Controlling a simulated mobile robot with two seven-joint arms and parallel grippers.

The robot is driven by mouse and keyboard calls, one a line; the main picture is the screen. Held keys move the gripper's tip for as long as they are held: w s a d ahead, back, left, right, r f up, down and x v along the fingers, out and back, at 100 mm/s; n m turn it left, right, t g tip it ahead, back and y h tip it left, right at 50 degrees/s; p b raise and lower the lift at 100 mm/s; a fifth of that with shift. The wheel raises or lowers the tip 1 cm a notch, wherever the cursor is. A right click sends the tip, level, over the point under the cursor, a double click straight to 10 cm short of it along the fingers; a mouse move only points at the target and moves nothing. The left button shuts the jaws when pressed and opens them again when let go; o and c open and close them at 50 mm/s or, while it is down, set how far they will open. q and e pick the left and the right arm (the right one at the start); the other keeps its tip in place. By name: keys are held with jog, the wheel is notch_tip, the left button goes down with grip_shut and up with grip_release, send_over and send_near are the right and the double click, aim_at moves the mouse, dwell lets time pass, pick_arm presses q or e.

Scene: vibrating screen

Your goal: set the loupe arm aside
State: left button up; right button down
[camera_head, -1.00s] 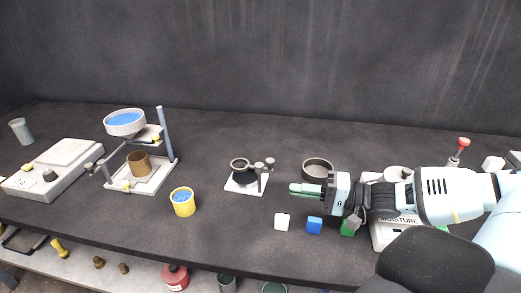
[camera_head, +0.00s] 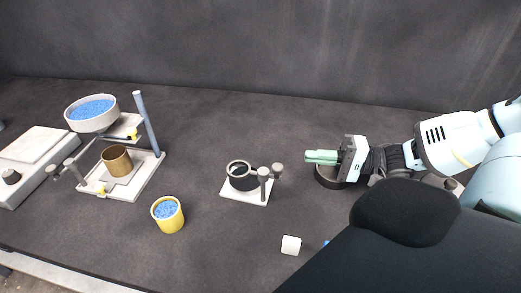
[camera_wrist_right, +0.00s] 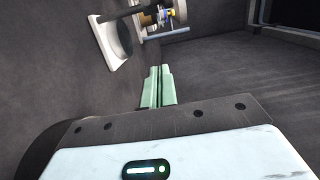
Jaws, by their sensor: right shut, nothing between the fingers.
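The loupe stand has a white square base (camera_head: 238,194) with a dark round pad on it. The loupe arm (camera_head: 257,171) carries a dark ring (camera_head: 239,169) over the pad, with short grey posts and knobs at its right. The stand also shows at the top of the right wrist view (camera_wrist_right: 119,50), partly cut off. My right gripper (camera_head: 308,157) is to the right of the loupe, apart from it. Its green fingers point left and are shut and empty; they also show in the right wrist view (camera_wrist_right: 158,70). My left gripper is not in view.
A dark round dish (camera_head: 326,179) is partly hidden under my right gripper. A white cube (camera_head: 291,245) lies in front. A yellow cup of blue grains (camera_head: 168,219) and a sieve stand with a blue-filled bowl (camera_head: 93,119) stand at left. The table behind the loupe is clear.

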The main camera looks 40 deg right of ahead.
jog(key=shift+s, duration=0.3)
jog(key=shift+a, duration=0.1)
